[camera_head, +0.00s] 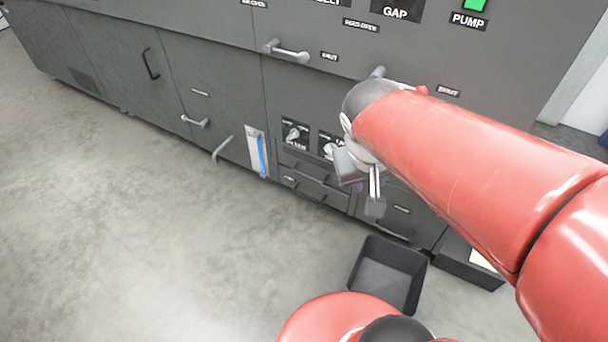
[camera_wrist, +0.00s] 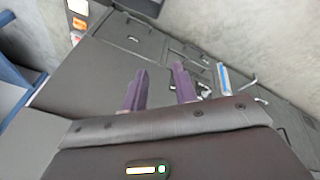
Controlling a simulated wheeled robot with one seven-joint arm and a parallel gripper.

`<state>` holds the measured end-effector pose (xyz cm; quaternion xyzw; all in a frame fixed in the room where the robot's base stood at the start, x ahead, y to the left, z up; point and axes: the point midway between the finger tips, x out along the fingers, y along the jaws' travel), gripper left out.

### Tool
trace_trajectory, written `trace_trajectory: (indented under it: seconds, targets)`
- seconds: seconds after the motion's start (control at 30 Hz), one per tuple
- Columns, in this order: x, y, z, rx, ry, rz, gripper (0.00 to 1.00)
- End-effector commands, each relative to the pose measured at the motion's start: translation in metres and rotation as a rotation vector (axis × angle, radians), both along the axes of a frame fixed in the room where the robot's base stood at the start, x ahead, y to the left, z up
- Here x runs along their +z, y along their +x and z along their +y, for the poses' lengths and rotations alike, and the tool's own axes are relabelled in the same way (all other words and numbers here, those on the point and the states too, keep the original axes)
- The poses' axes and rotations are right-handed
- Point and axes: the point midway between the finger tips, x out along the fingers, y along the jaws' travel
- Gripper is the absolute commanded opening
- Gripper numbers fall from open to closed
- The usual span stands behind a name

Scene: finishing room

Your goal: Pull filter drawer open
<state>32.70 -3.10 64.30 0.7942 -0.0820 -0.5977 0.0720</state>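The grey machine front (camera_head: 215,90) holds small drawers with dark bar handles, low and right of centre. A stack of drawers (camera_head: 312,182) sits below two knobs. Another low panel with a handle (camera_head: 398,228) is to its right, partly behind my gripper. The labels are too small to read, so I cannot tell which is the filter drawer. No drawer visibly stands out from the front. My gripper (camera_head: 364,186) hangs in front of the lower right panels. In the wrist view, its purple fingers (camera_wrist: 160,72) are apart with nothing between them, pointing towards the machine front.
A black open bin (camera_head: 388,275) stands on the floor below my gripper. A dark tray (camera_head: 468,262) is right of it. Other handles (camera_head: 287,51) stick out from the machine. A blue-striped gauge (camera_head: 257,152) is left of the drawers. The floor at left is clear.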

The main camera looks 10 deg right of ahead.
Motion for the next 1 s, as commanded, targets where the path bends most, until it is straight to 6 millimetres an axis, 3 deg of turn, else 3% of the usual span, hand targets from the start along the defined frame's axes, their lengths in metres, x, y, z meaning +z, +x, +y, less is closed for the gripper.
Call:
trace_trajectory:
  seconds: [0.3,0.53,0.77,1.0]
  targets:
    - [-0.053,0.079,-0.022,-0.015,-0.329,0.151,0.28]
    - [-0.099,0.142,-0.022,0.027,-0.584,0.165,0.28]
    - [-0.158,0.205,-0.003,0.126,-0.824,0.105,0.28]
    - [-0.239,0.26,0.036,0.295,-1.023,-0.03,0.28]
